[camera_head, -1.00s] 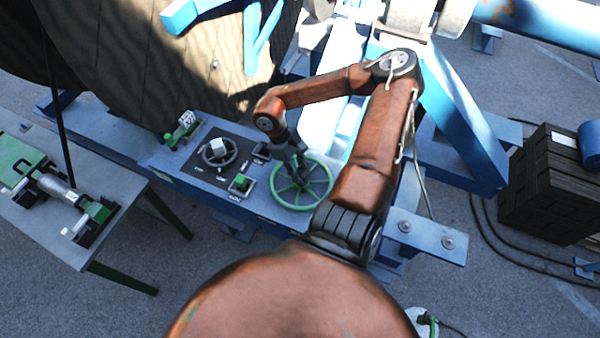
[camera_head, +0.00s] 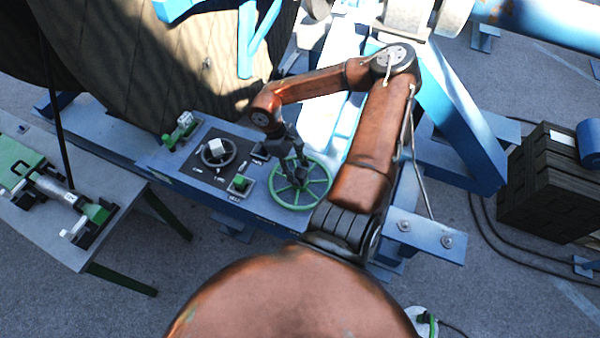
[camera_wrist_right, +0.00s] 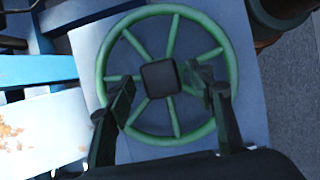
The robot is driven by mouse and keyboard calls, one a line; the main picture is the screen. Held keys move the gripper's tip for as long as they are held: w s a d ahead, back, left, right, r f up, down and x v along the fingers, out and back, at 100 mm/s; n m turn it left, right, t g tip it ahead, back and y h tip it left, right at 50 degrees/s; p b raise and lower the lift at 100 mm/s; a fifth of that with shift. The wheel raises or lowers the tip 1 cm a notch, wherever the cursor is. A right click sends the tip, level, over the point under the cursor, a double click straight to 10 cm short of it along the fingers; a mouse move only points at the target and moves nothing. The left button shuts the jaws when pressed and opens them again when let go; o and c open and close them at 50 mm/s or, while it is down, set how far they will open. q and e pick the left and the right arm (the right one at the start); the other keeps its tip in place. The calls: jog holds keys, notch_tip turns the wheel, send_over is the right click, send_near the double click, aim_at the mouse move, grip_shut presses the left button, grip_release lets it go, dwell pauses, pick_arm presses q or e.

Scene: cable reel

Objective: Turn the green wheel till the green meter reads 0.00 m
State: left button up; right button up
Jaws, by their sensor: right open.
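The green wheel (camera_head: 329,182) lies on the right part of the blue bench, with several spokes and a dark square hub. In the right wrist view the wheel (camera_wrist_right: 167,10) fills the middle. My right gripper (camera_head: 297,176) is over the wheel. In the wrist view its fingers (camera_wrist_right: 166,80) are apart on either side of the hub, overlapping the spokes; contact cannot be told. No reading is legible. My left gripper is out of view.
A large cable reel (camera_head: 130,70) stands behind. A side table (camera_head: 60,235) with green machinery is at left. A dark crate (camera_head: 545,190) stands at right.

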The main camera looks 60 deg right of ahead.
jog(key=v, duration=1)
jog(key=shift+r, duration=0.2)
